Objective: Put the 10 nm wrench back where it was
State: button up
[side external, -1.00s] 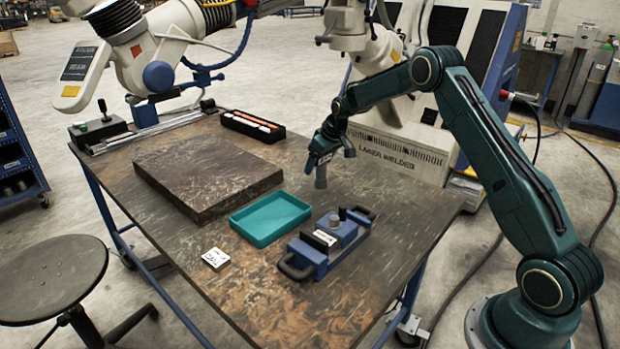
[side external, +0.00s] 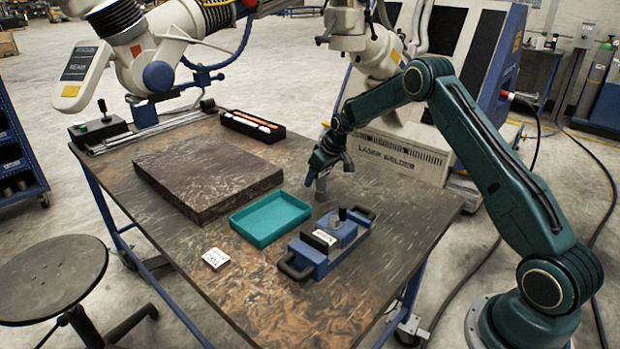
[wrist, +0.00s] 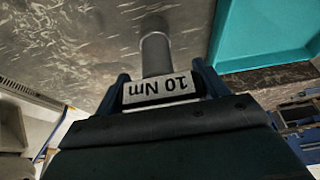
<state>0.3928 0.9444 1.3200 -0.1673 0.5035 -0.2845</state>
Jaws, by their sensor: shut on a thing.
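My gripper (wrist: 165,88) is shut on a grey cylindrical wrench (wrist: 155,50) with a white label reading "10 Nm", upside down in the wrist view. In the side view my gripper (side external: 323,168) holds the wrench (side external: 320,186) over the right rear part of the table, behind the blue fixture. The wrench points down. I cannot tell whether its tip touches the table.
A teal tray (side external: 238,231) lies left of the blue fixture (side external: 306,252), which has black handles and an upright knob. A dark slab (side external: 205,175), a white marked block (side external: 215,258) and a black tool case (side external: 232,123) also sit on the table. Bare tabletop surrounds the wrench.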

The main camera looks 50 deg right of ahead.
jog(key=o, duration=1.3)
jog(key=shift+f, duration=0.1)
jog(key=shift+c, duration=0.2)
jog(key=v, duration=1.2)
jog(key=shift+r, duration=0.25)
